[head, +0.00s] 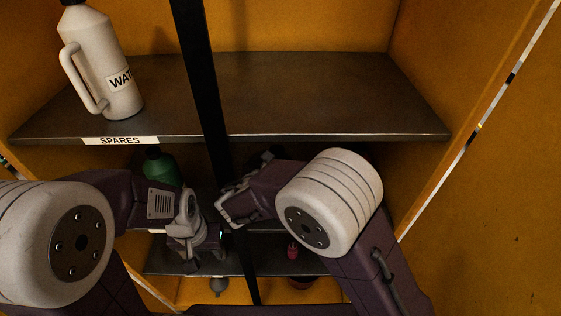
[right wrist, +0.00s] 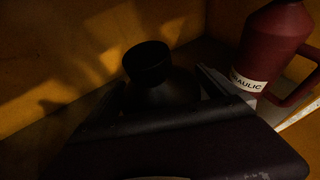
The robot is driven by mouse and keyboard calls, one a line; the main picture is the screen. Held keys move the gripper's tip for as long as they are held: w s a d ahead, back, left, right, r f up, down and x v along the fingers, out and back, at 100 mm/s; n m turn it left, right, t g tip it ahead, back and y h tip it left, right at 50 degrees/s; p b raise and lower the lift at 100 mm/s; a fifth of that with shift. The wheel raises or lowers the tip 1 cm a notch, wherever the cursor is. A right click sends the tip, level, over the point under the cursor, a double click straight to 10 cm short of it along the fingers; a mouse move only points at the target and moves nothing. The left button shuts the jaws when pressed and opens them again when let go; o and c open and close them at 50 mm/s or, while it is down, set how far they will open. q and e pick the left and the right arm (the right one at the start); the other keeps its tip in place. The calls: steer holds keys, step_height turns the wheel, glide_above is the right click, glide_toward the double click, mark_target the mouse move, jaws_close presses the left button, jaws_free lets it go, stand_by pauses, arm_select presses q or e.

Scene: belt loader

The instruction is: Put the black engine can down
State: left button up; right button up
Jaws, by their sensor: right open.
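The black engine can (right wrist: 165,90) shows in the right wrist view as a dark can with a round black cap, upright and close in front of my right gripper (right wrist: 158,82). The right gripper's fingers are open, one on each side of the can; the dark hides whether they touch it. The can's base and label are hidden.
A red hydraulic can (right wrist: 272,50) stands to the right of the black can. In the head view, a white water can (head: 108,70) stands on the upper shelf (head: 310,95), and a green can (head: 160,167) is below. A black post (head: 205,90) crosses in front.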

steer(key=b+v, duration=0.1)
steer(key=v, duration=1)
steer(key=shift+s+a+r, duration=0.15)
steer(key=shift+s+r, duration=0.05)
steer(key=shift+r, duration=0.05)
